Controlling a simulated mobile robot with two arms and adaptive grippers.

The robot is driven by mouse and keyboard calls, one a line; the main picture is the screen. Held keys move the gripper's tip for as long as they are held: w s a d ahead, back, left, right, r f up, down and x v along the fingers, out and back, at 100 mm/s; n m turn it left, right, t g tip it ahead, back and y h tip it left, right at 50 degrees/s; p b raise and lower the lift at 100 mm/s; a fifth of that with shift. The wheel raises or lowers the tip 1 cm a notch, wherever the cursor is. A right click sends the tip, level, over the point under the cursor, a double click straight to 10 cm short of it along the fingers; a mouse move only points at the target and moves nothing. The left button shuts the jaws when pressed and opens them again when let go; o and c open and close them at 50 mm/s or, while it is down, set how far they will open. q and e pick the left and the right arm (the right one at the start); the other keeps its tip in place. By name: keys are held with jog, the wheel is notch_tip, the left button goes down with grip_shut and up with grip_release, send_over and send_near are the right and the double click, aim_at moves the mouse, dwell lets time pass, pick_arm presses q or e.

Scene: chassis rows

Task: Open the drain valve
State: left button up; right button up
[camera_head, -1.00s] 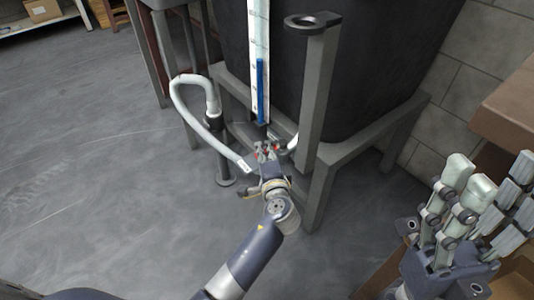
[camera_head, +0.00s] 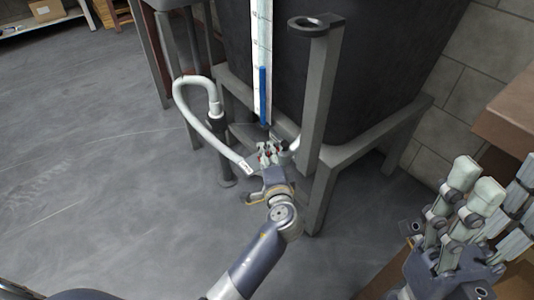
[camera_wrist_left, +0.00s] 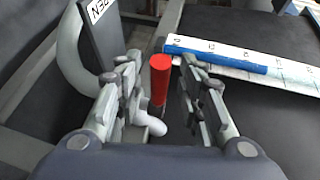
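The drain valve's red handle (camera_wrist_left: 160,80) stands between the two fingers of my left gripper (camera_wrist_left: 158,92) in the left wrist view. Gaps show on both sides of the handle, so the gripper looks open around it. A white curved pipe piece (camera_wrist_left: 148,126) lies just below the handle. In the head view my left gripper (camera_head: 270,160) is low at the front of the dark tank (camera_head: 370,70), and hides most of the valve. My right gripper (camera_head: 470,205) is raised at the right, fingers apart and empty.
A grey frame (camera_head: 320,110) with an upright post stands right of the valve. A white hose (camera_head: 185,110) loops at the left. A gauge with a blue column (camera_head: 262,90) rises above. Floor at left is clear.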

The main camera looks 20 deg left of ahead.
pick_arm(q)
jog(key=v, duration=1)
jog(key=shift+s, duration=0.3)
